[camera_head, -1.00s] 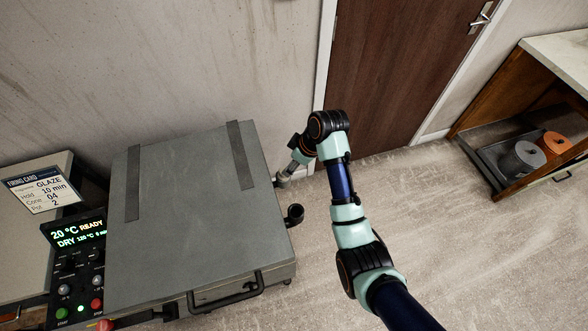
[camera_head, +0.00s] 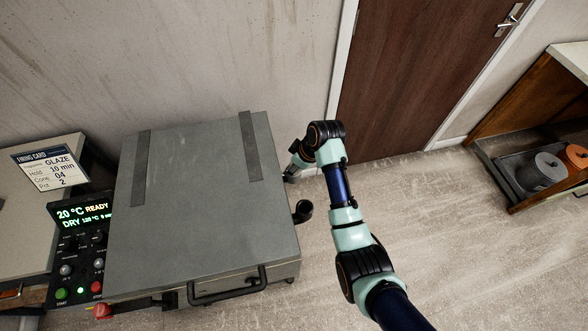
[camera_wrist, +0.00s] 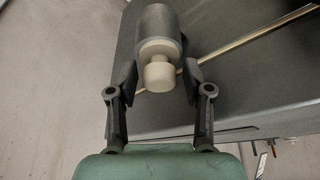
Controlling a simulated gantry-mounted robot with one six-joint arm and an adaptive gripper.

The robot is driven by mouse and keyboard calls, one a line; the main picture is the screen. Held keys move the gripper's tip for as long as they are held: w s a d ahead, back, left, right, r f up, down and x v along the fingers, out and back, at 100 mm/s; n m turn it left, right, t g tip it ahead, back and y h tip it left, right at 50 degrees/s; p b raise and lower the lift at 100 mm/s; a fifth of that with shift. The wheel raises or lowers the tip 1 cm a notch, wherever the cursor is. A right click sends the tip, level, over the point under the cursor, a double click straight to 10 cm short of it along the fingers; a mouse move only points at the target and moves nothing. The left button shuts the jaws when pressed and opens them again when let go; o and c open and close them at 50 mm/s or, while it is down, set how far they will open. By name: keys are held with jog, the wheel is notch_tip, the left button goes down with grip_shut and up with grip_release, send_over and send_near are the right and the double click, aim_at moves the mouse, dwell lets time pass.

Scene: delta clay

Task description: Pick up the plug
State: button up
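The plug (camera_wrist: 158,76) is a cream knob with a wider pale collar behind it. In the wrist view it sits at the near end of a dark grey cylinder, and I cannot tell how deep it goes in. My gripper (camera_wrist: 160,68) has its two black fingers on either side of the plug, with a visible gap on each side. It looks open and holds nothing. In the head view my gripper (camera_head: 291,172) is at the right side of the kiln (camera_head: 205,210), mostly hidden by my wrist, and I cannot make out the plug there.
A dark pipe stub (camera_head: 303,211) juts from the kiln's right side, near my arm. The control panel (camera_head: 80,245) and firing card (camera_head: 47,168) are left.

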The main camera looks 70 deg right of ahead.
grip_shut()
